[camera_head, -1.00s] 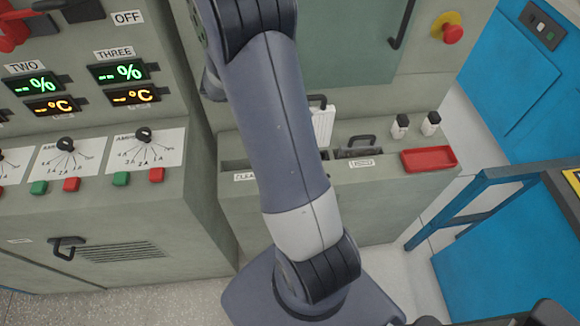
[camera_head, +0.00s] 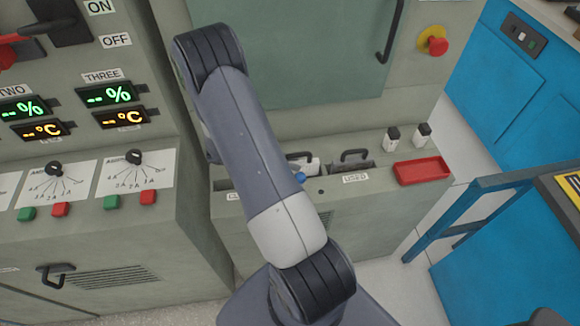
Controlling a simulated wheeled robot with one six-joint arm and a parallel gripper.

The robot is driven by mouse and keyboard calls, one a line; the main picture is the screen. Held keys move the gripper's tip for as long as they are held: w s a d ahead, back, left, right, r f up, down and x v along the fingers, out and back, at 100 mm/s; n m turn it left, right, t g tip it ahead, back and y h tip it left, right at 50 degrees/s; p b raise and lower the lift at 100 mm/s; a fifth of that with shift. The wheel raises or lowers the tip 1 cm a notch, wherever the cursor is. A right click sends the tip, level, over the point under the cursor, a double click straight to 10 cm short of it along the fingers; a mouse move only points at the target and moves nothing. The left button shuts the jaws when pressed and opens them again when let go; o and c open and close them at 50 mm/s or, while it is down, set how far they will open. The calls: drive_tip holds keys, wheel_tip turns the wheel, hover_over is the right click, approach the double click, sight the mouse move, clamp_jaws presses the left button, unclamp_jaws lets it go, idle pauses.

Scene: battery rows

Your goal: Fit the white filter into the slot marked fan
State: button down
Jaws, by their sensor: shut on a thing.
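A small part of the white filter (camera_head: 311,166) shows just right of my forearm, at the row of bins on the low grey ledge. The rest of it is hidden behind my arm, so I cannot tell how deep it sits. My gripper is hidden behind my own arm, so its jaws and hold cannot be seen. A small blue piece shows at the arm's edge beside the filter; I cannot tell what it is. No slot marked fan can be made out.
Right of the filter, a dark grey handled piece (camera_head: 352,163) sits in the bin labelled USED. Further right are a red tray (camera_head: 422,171) and two small white, black-topped items (camera_head: 393,138). A blue-framed stand (camera_head: 470,205) is at right; a control cabinet (camera_head: 100,230) at left.

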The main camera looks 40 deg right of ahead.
drive_tip(key=shift+f, duration=1.25)
drive_tip(key=shift+f, duration=0.2)
drive_tip(key=c, duration=1.3)
unclamp_jaws()
drive_tip(key=shift+r, duration=0.1)
drive_tip(key=shift+r, duration=0.1)
drive_tip(key=shift+w+a+r, duration=0.15)
drive_tip(key=shift+w+a, duration=0.05)
drive_tip(key=b+v, duration=0.1)
drive_tip(key=v, duration=1)
drive_tip(key=shift+a, duration=0.2)
